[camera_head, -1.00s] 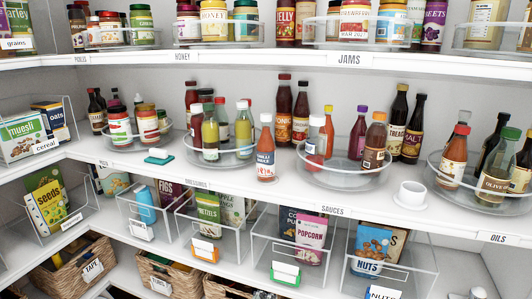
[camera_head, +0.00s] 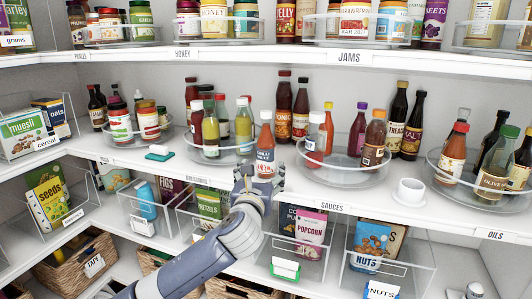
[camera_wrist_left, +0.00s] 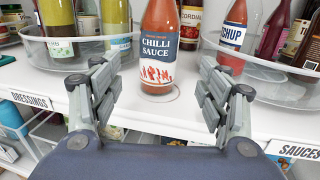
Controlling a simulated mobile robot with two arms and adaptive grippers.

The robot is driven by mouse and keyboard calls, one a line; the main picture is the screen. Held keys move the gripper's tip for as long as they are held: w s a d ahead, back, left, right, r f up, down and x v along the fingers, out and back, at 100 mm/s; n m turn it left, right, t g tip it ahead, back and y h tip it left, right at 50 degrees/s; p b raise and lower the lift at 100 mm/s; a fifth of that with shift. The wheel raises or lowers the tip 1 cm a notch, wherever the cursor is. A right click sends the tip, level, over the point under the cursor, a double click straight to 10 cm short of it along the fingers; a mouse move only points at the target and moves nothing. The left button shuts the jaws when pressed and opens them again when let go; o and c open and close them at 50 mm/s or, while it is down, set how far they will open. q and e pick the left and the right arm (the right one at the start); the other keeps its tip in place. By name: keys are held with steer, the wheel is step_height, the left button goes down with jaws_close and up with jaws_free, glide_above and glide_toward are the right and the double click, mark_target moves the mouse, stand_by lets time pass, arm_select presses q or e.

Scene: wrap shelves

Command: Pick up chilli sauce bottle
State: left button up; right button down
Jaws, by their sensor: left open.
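The chilli sauce bottle (camera_head: 265,148) stands upright near the front edge of the middle shelf, between two clear round trays. It has red sauce, a white cap and a blue and white label. In the left wrist view the bottle (camera_wrist_left: 158,45) is straight ahead, its top cut off by the frame. My left gripper (camera_head: 257,174) is just in front of and below the bottle, at the shelf edge. In the left wrist view its two fingers (camera_wrist_left: 158,92) are spread wide, one to each side of the bottle, with nothing between them. My right gripper is not in view.
A clear tray (camera_head: 213,162) of dressings stands left of the bottle. Another clear tray (camera_head: 345,177) with sauces stands to its right. The shelf front carries labels. A white cup (camera_head: 409,192) stands farther right. Clear bins and baskets fill the shelf below.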

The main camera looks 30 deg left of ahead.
mark_target(265, 162)
arm_select(q)
steer(key=x, duration=0.4)
steer(key=shift+f+p, duration=0.1)
steer(key=shift+p, duration=0.3)
steer(key=shift+f+p+x, duration=0.15)
steer(key=shift+p+x, duration=0.35)
steer(key=shift+x, duration=0.85)
steer(key=shift+f+p+x, duration=0.2)
steer(key=shift+p+x, duration=0.3)
steer(key=shift+x, duration=0.9)
steer(key=shift+s+a, duration=0.1)
steer(key=c, duration=1.4)
steer(key=shift+r, duration=0.1)
steer(key=shift+c, duration=0.9)
steer(key=shift+r, duration=0.1)
